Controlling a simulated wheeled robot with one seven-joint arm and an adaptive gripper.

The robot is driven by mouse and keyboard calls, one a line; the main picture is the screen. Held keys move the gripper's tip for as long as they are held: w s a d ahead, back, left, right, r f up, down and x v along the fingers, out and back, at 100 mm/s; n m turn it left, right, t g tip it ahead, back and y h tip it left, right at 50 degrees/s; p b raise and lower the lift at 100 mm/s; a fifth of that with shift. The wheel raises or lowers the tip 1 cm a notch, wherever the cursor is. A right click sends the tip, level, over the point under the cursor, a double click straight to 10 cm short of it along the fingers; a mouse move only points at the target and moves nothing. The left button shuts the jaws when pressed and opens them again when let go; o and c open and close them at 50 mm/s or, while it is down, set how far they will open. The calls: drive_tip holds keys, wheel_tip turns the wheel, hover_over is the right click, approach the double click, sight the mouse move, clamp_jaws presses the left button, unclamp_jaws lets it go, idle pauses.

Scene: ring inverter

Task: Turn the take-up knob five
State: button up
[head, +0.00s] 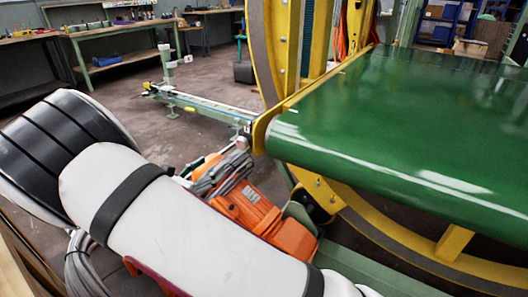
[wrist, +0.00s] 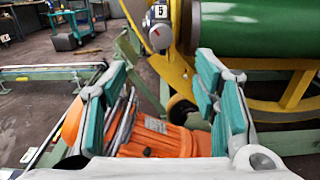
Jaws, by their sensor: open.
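The take-up knob five (wrist: 160,37) shows in the wrist view at upper centre. It is a small round grey knob with a reddish mark, below a white label with the number 5. It is mounted on the yellow frame at the end of the green roller. My gripper (wrist: 158,64) is open, its teal-padded fingers spread wide with nothing between them. The knob appears beyond the fingertips, above and between them, and apart from them.
A green belt (head: 420,125) on the yellow ring frame (head: 267,55) fills the right. An orange motor (head: 262,218) sits below it, and shows low between the fingers in the wrist view. A low rail (head: 205,107) runs left. Workbenches stand behind open floor.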

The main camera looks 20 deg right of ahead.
sight(240, 145)
drive_tip(key=shift+n, duration=0.5)
drive_tip(key=b+x, duration=0.4)
drive_tip(key=x, duration=0.9)
drive_tip(key=shift+w+d, duration=0.1)
drive_tip(key=shift+d, duration=0.3)
drive_tip(key=shift+c, duration=0.6)
drive_tip(key=c, duration=1.1)
drive_tip(key=shift+o, duration=0.2)
